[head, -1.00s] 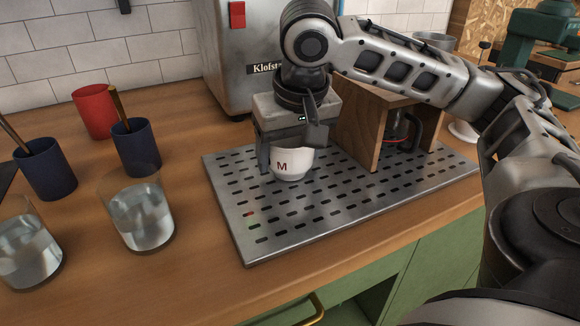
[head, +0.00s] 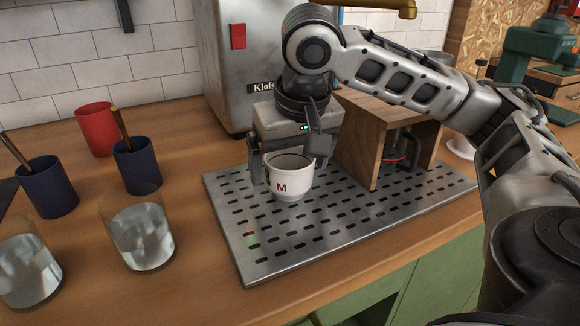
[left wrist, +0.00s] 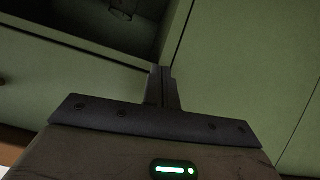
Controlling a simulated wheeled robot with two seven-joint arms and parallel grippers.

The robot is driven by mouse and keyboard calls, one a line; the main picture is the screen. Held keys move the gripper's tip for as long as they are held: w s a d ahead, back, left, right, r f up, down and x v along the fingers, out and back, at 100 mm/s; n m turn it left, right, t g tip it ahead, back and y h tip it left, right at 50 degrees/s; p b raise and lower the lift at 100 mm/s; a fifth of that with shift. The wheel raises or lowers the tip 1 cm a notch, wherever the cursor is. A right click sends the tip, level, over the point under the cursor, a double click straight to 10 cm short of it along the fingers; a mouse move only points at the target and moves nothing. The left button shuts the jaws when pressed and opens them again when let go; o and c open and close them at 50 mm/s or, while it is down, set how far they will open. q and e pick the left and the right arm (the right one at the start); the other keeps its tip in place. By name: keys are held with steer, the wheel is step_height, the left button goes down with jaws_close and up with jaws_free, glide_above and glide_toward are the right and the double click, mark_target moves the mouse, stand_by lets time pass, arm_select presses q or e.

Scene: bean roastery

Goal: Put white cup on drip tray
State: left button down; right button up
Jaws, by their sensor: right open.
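The white cup (head: 289,178), marked with a red M, stands upright on the perforated metal drip tray (head: 300,235), near its back left part. My right gripper (head: 287,150) is open, just above and behind the cup. Its fingers are apart on either side, and the cup's open rim shows below the palm. Whether a finger touches the cup I cannot tell. My left gripper (left wrist: 163,88) shows only in the left wrist view, its two fingers together with nothing seen between them, facing green cabinet fronts.
A wooden stand (head: 385,140) is on the tray right of the cup. A steel machine (head: 235,60) stands behind. Left of the tray are two glasses (head: 140,235) (head: 28,268), two dark blue cups (head: 137,165) (head: 48,190) and a red cup (head: 96,128). The front of the tray is clear.

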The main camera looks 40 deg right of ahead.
mark_target(299, 192)
arm_select(q)
steer(key=r+p, duration=0.1)
steer(key=p, duration=0.2)
steer(key=shift+a+r+p, duration=0.1)
steer(key=shift+r+p, duration=0.1)
steer(key=shift+p, duration=0.2)
arm_select(e)
steer(key=d+v, duration=0.1)
steer(key=v, duration=0.9)
steer(key=shift+a, duration=0.5)
arm_select(q)
steer(key=shift+w+r, duration=0.1)
steer(key=shift+r, duration=0.05)
arm_select(e)
steer(key=shift+s, duration=0.1)
